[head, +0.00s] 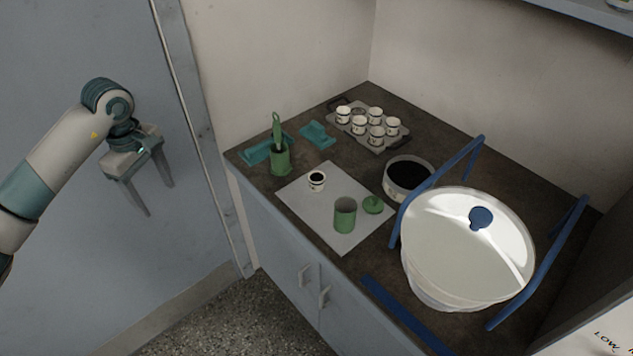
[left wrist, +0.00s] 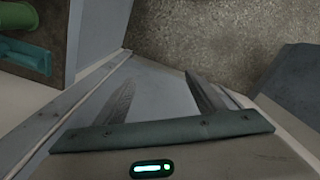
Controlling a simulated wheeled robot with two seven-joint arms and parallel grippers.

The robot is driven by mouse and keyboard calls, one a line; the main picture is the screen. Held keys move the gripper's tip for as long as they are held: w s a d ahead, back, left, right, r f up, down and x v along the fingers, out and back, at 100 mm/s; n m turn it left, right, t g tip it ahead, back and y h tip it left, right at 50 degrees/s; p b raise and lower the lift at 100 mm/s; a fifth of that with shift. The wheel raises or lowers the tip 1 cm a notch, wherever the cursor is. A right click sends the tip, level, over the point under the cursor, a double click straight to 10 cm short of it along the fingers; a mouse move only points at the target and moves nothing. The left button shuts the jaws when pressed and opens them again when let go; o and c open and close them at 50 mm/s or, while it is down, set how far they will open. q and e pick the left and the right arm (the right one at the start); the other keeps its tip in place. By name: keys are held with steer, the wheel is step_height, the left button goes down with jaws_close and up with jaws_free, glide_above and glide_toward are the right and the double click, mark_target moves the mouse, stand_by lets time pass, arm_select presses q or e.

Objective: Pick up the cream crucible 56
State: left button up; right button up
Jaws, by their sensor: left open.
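Several small cream crucibles (head: 359,124) stand on a grey tray at the back of the counter. Another cream crucible (head: 316,181) with dark contents stands upright on the pale mat. The numbers on the crucibles are too small to read, so I cannot tell which is 56. My left gripper (head: 160,200) is open and empty, in front of the grey door, left of the counter and well apart from every crucible. In the left wrist view its two fingers (left wrist: 160,95) are spread with nothing between them. My right gripper is not in view.
The pale mat (head: 300,204) also bears a green cup (head: 345,215) and a green lid (head: 373,205). A green holder (head: 280,160) and teal trays (head: 317,135) stand behind. A dark-filled sieve (head: 408,176) and a large white bowl (head: 468,262) between blue bars fill the right.

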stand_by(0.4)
